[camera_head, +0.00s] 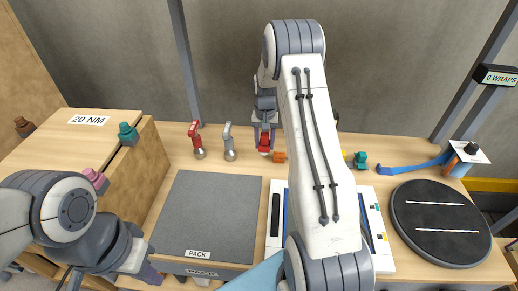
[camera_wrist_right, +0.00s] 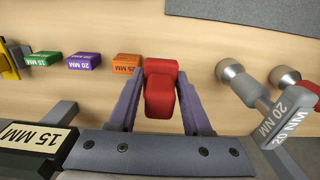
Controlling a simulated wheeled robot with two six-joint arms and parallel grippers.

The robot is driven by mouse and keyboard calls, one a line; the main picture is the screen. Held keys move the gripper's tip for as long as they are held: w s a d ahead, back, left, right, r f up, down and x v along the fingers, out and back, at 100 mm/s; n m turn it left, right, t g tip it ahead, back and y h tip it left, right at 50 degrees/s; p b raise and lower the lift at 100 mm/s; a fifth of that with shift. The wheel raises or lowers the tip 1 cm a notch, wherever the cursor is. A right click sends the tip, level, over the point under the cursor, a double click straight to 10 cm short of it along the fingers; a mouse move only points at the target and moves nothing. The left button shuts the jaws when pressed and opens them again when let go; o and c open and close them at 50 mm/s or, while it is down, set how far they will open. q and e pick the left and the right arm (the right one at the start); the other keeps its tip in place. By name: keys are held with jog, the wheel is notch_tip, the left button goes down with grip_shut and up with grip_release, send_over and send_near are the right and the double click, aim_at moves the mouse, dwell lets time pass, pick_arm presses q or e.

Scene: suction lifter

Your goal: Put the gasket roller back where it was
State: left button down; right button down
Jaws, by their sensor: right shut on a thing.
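My right gripper (camera_wrist_right: 160,75) is shut on a red block-like piece (camera_wrist_right: 160,88) in the right wrist view, low over the wooden bench. In the head view the red piece (camera_head: 265,141) shows below the jaws, at the back of the bench. No label shows on it, and I cannot tell whether it is the gasket roller. A blue-handled tool (camera_head: 408,168) lies at the right, by a white-topped stand; its kind is unclear. My left gripper (camera_head: 148,266) is at the lower left, by the front of the grey PACK mat, its jaws too unclear to judge.
Orange (camera_wrist_right: 126,64), purple (camera_wrist_right: 83,61) and green (camera_wrist_right: 39,59) labelled blocks stand left of the red piece. A grey-handled fitting (camera_wrist_right: 262,103) stands right, with a red-handled one (camera_head: 194,137) beyond. The PACK mat (camera_head: 210,215) and black disc (camera_head: 441,222) are bare.

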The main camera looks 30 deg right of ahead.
jog(key=shift+w+a+f, duration=0.25)
jog(key=shift+w+f, duration=0.05)
jog(key=shift+w, duration=0.2)
jog(key=shift+w+a+f, duration=0.2)
jog(key=shift+w+f, duration=0.05)
jog(key=shift+w, duration=0.2)
jog(key=shift+a+f, duration=0.1)
jog(key=shift+f, duration=0.2)
notch_tip(320, 180, down, 3)
jog(key=shift+f+p, duration=0.15)
jog(key=shift+p, duration=0.75)
jog(key=shift+w+f, duration=0.1)
jog(key=shift+f, duration=0.1)
jog(key=shift+f, duration=0.2)
jog(key=shift+c, duration=1.7)
grip_release()
jog(key=shift+r, duration=0.1)
